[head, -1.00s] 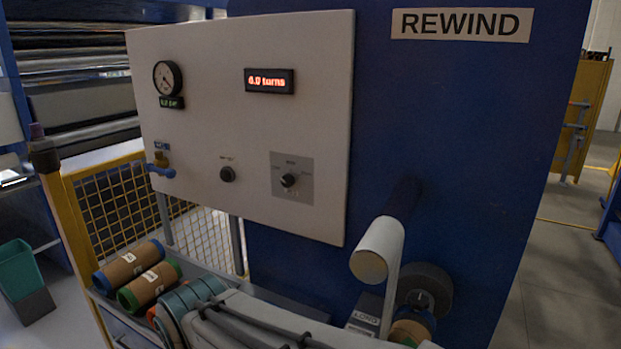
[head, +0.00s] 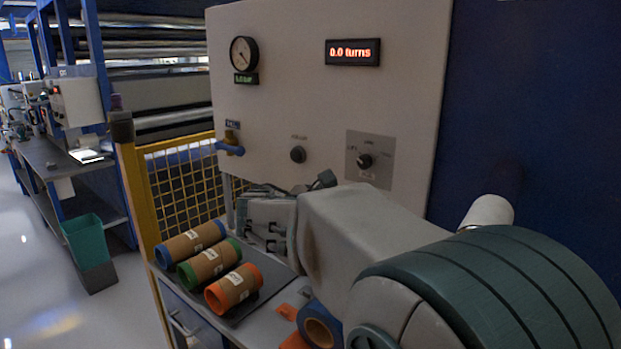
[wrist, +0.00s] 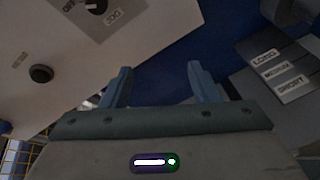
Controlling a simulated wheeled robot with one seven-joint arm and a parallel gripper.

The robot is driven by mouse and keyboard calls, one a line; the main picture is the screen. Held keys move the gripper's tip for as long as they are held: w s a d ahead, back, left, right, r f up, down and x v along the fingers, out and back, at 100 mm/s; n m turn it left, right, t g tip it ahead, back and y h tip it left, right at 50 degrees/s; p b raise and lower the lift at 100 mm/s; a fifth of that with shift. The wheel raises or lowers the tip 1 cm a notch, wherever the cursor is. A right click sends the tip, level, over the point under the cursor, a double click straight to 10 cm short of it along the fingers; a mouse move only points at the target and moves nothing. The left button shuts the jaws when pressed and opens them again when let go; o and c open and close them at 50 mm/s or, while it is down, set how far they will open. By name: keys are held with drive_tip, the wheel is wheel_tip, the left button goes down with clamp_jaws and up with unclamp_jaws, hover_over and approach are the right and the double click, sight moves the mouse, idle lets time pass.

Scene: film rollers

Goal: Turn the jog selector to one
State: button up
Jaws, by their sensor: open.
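The selector is a black knob (head: 365,161) with a light mark on a grey plate (head: 381,177), at the lower right of the pale control panel (head: 290,95). Its small labels and exact setting are hard to read in the head view. In the wrist view the selector knob (wrist: 96,5) is cut by the top edge, with a label reading JOG beside it. My gripper (wrist: 159,70) is open with nothing between its fingers. It is apart from the knob, which lies up and left of the fingers. My arm covers part of the area below the panel in the head view.
A black push button (head: 298,155), a gauge (head: 243,53), a display reading 0.0 turns (head: 353,52) and a blue valve handle (head: 230,148) share the panel. Several cores (head: 233,289) lie on the bench below. A pale roller (head: 488,213) sticks out at right.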

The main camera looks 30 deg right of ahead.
sight(362, 164)
drive_tip(key=w+d+r+n+t+h+b, duration=0.1)
drive_tip(key=w+d+r+n+t+h, duration=0.1)
drive_tip(key=w+r+n+h, duration=0.25)
drive_tip(key=shift+n+y, duration=0.35)
drive_tip(key=shift+y, duration=0.2)
drive_tip(key=x, duration=0.4)
drive_tip(key=w+p+x, duration=0.1)
drive_tip(key=x, duration=0.8)
drive_tip(key=shift+w+p, duration=0.3)
drive_tip(key=shift+w, duration=0.15)
